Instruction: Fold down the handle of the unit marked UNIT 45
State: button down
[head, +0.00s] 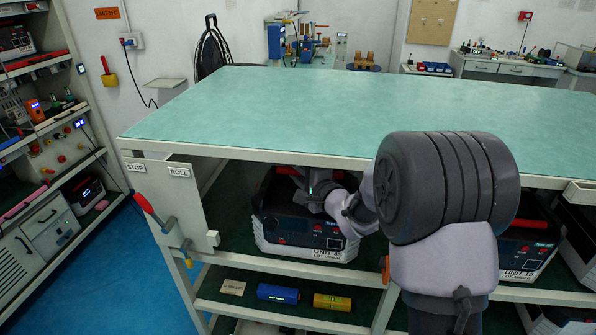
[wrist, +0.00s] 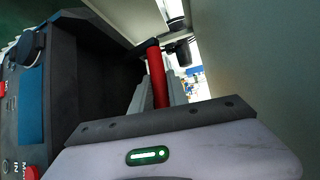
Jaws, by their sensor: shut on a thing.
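The unit marked UNIT 45 (head: 300,238) is a dark box with a pale lower front. It sits on the shelf under the green worktop, its label facing out. My gripper (head: 312,192) reaches in over its top and hides part of it. In the wrist view my gripper (wrist: 158,95) is shut on the red handle (wrist: 157,72), with a grey finger on each side. The unit's dark body and front panel (wrist: 30,110) fill the left there. The handle's exact tilt is hard to tell; in the head view the arm covers most of it.
The green worktop (head: 300,105) hangs close above the unit. UNIT 10 (head: 523,250) stands to the right, partly behind my arm. A blue cylinder (head: 278,293) and a yellow one (head: 332,302) lie on the lower shelf. A red-handled lever (head: 150,208) sticks out at the bench's left.

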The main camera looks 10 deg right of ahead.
aim_at(304, 217)
jog(key=c, duration=1.9)
grip_release()
jog(key=shift+s, duration=0.1)
jog(key=shift+s+a+f+b, duration=0.1)
jog(key=shift+s+f+b, duration=0.2)
jog(key=shift+f, duration=0.05)
jog(key=shift+s+a+f+b, duration=0.1)
jog(key=shift+s+a+b, duration=0.05)
jog(key=shift+s+b, duration=0.3)
jog(key=shift+o, duration=0.6)
jog(key=shift+s+a+f+b, duration=0.2)
jog(key=shift+s+f+b, duration=0.35)
jog(key=shift+s+b, duration=0.15)
jog(key=shift+s+a+f+b, duration=0.1)
jog(key=shift+s+f+b, duration=0.2)
jog(key=shift+f+b, duration=0.45)
jog(key=shift+s+a+f+b, duration=0.1)
jog(key=shift+s+f+b, duration=0.15)
jog(key=shift+f+b, duration=0.45)
jog(key=shift+c, duration=0.7)
jog(key=shift+s+f, duration=0.15)
jog(key=shift+f, duration=0.4)
jog(key=o, duration=0.8)
jog(key=shift+f, duration=0.2)
jog(key=shift+c, duration=0.2)
jog(key=shift+o, duration=0.5)
jog(key=shift+s, duration=0.45)
jog(key=shift+o, duration=0.7)
jog(key=shift+v, duration=2.15)
jog(key=shift+w, duration=0.1)
